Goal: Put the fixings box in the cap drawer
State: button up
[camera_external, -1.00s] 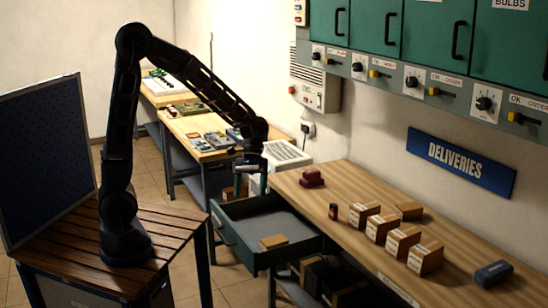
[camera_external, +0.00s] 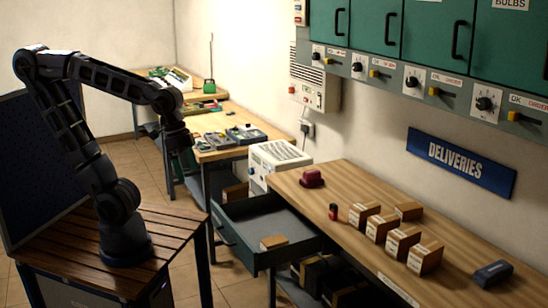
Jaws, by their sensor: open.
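A green-fronted drawer (camera_external: 236,249) under the near wooden bench is pulled open. A small flat cardboard box (camera_external: 273,242) lies on its floor, near the front right corner. Any label on the box or drawer is too small to read, so I cannot tell from writing that they are the fixings box and cap drawer. My gripper (camera_external: 181,160) is open and empty, pointing down, up and to the left of the drawer and apart from it. Its fingertips are dark and hard to make out.
Several cardboard boxes (camera_external: 403,242), a maroon object (camera_external: 312,178), a small red-and-black item (camera_external: 333,211) and a dark blue case (camera_external: 493,273) stand on the near bench (camera_external: 350,185). A white unit (camera_external: 278,158) stands behind the drawer. Another bench with trays lies beyond.

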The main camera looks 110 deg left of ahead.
jog(key=shift+s+d+r+m+t+y, duration=0.1)
jog(key=shift+s+d+r+m+t, duration=0.25)
jog(key=shift+s, duration=0.35)
jog(key=shift+s+d+r+m+t+y, duration=0.1)
jog(key=shift+s+d+m, duration=0.1)
jog(key=shift+s+m, duration=0.35)
jog(key=shift+s+d+r+m+t+y, duration=0.1)
jog(key=shift+s+d+r+m+t, duration=0.2)
jog(key=shift+s, duration=0.5)
